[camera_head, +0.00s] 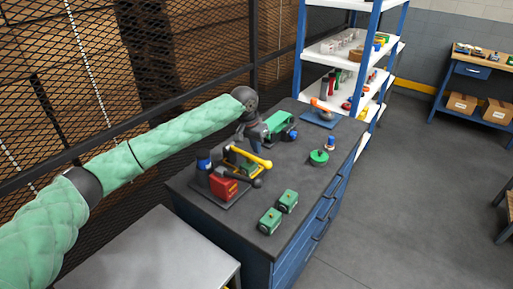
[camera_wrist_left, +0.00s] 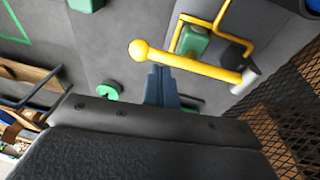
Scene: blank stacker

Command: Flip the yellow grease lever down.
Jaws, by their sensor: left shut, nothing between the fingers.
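The yellow grease lever (camera_head: 249,156) is a bar with a round yellow ball on its end, above the dark bench top. In the left wrist view the lever (camera_wrist_left: 190,66) slants across the picture, with its ball end to the upper left and its other end at a grey fitting on the right. My left gripper (camera_head: 257,150) is shut and empty, pointing down close behind the lever. In the left wrist view its blue-grey fingertips (camera_wrist_left: 159,70) are beside the bar near the ball; I cannot tell whether they touch. My right gripper is in no view.
A red block (camera_head: 223,185) and a black-knobbed lever (camera_head: 244,179) stand close in front. Green blocks (camera_head: 270,221) lie at the bench's front. A green round piece (camera_head: 319,157) and an orange-handled tool (camera_head: 321,106) are to the right. A mesh fence (camera_head: 150,60) runs behind.

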